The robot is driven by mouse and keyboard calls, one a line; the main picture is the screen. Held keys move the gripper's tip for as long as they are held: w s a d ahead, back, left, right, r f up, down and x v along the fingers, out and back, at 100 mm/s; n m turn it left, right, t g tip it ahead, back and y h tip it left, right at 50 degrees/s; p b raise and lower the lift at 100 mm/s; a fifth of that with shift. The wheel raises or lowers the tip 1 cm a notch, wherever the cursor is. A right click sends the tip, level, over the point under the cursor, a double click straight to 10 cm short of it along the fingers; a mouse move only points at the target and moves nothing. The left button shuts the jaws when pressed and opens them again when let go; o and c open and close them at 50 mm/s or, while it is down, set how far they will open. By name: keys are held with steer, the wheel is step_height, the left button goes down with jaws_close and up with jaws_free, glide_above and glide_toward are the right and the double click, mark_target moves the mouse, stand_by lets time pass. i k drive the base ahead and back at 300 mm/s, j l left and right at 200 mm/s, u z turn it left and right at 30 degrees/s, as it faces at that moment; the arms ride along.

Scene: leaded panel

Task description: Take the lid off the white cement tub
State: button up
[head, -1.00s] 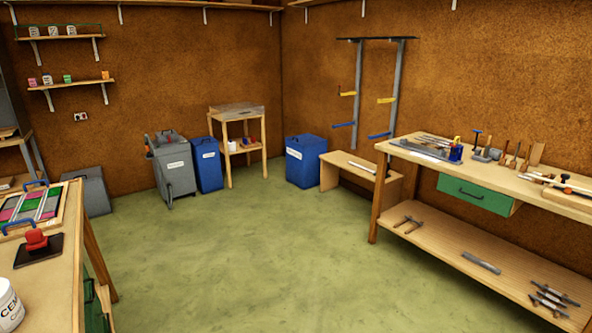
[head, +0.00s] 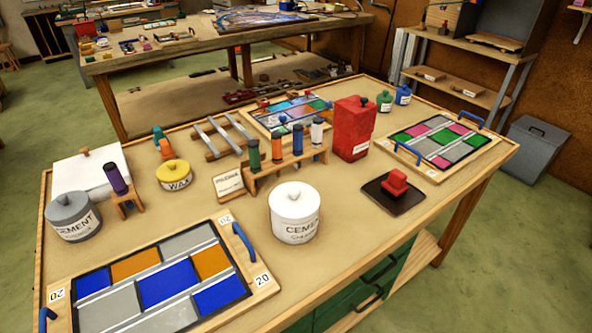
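The white cement tub (head: 294,228) stands upright on the near workbench, around the middle of the head view. Its white lid (head: 295,200) with a round knob is on it. The tub's label reads "CEMENT", with a smaller line below that is hard to read. A second, grey cement tub (head: 73,223) with a grey knobbed lid stands at the bench's left side. My gripper is not in view.
A rack of coloured tubes (head: 285,168) stands just behind the tub. A red stamp on a dark pad (head: 393,193) lies to its right, and a leaded panel (head: 160,285) lies front left. A red canister (head: 352,128) and yellow wax pot (head: 174,175) stand farther back.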

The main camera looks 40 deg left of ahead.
mark_target(290, 201)
steer(key=i+j+u, duration=0.1)
steer(key=i+j, duration=0.15)
steer(key=i+j+u, duration=0.15)
steer(key=i, duration=0.35)
steer(key=i+j+u, duration=0.1)
steer(key=i+j, duration=0.15)
steer(key=i+z, duration=0.1)
steer(key=z, duration=8.6)
